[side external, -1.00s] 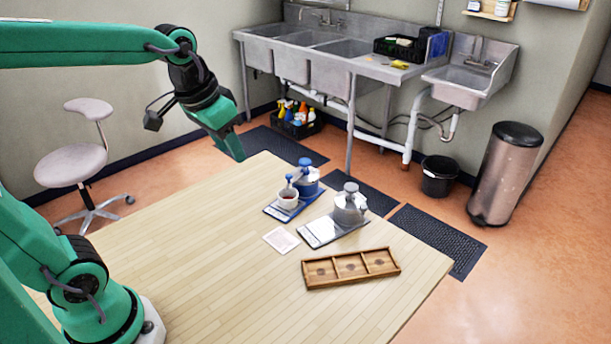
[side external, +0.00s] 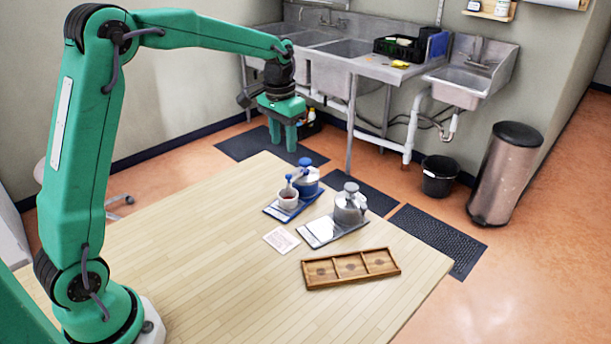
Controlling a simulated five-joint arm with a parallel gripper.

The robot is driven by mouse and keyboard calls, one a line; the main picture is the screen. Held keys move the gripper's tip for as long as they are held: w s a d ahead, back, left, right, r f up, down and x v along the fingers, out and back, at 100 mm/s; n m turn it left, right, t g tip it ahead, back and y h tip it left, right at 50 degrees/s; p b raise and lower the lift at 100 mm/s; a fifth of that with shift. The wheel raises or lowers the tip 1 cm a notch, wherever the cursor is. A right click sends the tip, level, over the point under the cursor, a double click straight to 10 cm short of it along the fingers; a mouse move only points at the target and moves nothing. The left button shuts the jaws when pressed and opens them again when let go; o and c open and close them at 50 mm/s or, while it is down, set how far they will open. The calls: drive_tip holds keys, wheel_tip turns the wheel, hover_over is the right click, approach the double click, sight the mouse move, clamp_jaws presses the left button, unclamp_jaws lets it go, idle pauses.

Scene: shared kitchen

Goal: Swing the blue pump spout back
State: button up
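The blue pump (side external: 307,182) is a grey container with a blue top, standing on a blue-edged tray (side external: 272,210) near the far edge of the wooden table. Its blue spout (side external: 295,177) points left and down, over a small white cup (side external: 288,203) with dark red contents. My gripper (side external: 283,146) hangs above and slightly left of the pump in the picture, fingers pointing down. The two fingers are apart with nothing between them. It is clear of the pump.
A grey pump (side external: 350,206) on a light tray (side external: 318,232) stands just right of the blue one. A white card (side external: 282,240) and an empty wooden three-compartment box (side external: 351,282) lie nearer. The table's left part (side external: 190,250) is clear.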

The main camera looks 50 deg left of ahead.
sight(288, 175)
drive_tip(key=shift+w+a+f+g, duration=0.15)
drive_tip(key=shift+w+a+f, duration=0.15)
drive_tip(key=shift+w+f, duration=0.35)
drive_tip(key=shift+w+a+f+g, duration=0.15)
drive_tip(key=shift+w+a+f, duration=0.15)
drive_tip(key=shift+w+f, duration=0.35)
drive_tip(key=shift+s+f, duration=0.1)
drive_tip(key=shift+s, duration=0.05)
drive_tip(key=shift+f, duration=0.1)
drive_tip(key=shift+f, duration=3.8)
drive_tip(key=shift+c, duration=0.5)
clamp_jaws()
